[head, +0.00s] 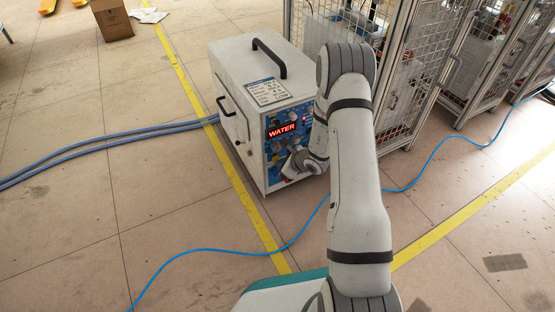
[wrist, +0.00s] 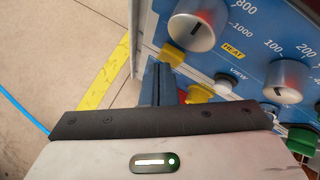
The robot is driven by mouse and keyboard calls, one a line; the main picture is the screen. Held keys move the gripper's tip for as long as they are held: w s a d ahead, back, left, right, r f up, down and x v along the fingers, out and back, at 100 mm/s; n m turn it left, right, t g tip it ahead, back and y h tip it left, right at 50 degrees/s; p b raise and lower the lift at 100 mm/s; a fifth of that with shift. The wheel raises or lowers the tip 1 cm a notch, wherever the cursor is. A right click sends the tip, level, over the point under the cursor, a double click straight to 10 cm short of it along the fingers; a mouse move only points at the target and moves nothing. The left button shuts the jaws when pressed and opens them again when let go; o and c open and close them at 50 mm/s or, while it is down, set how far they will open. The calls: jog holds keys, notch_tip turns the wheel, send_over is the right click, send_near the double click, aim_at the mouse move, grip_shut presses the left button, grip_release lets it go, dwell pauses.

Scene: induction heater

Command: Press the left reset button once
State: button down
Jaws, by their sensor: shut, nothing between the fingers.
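The heater's blue control panel (wrist: 245,65) fills the upper right of the wrist view. My gripper (wrist: 162,68) is shut and empty, its dark fingers pointing at the panel's lower left edge. A yellow piece (wrist: 173,53) shows just beyond the fingertips, and a larger yellow one (wrist: 200,92) sits right of the fingers. I cannot read a reset label, so I cannot tell which control is the left reset button. Whether the fingertips touch the panel is unclear. In the head view the heater (head: 236,92) stands upright, its panel partly hidden by my arm.
A red WATER display (head: 282,130) is lit. A mesh cage (head: 400,80) stands close behind. Blue hose (head: 215,250) crosses the floor.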

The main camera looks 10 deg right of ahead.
jog(key=shift+w+a, duration=0.1)
jog(key=shift+w, duration=0.2)
dwell(0.4)
jog(key=shift+s, duration=0.1)
jog(key=shift+s+d, duration=0.25)
jog(key=shift+s, duration=0.45)
jog(key=shift+s, duration=0.1)
jog(key=shift+s+d, duration=0.25)
jog(key=shift+s, duration=0.5)
jog(key=shift+s+d, duration=0.3)
jog(key=shift+s, duration=0.5)
jog(key=shift+s+d, duration=0.25)
jog(key=shift+s, duration=0.5)
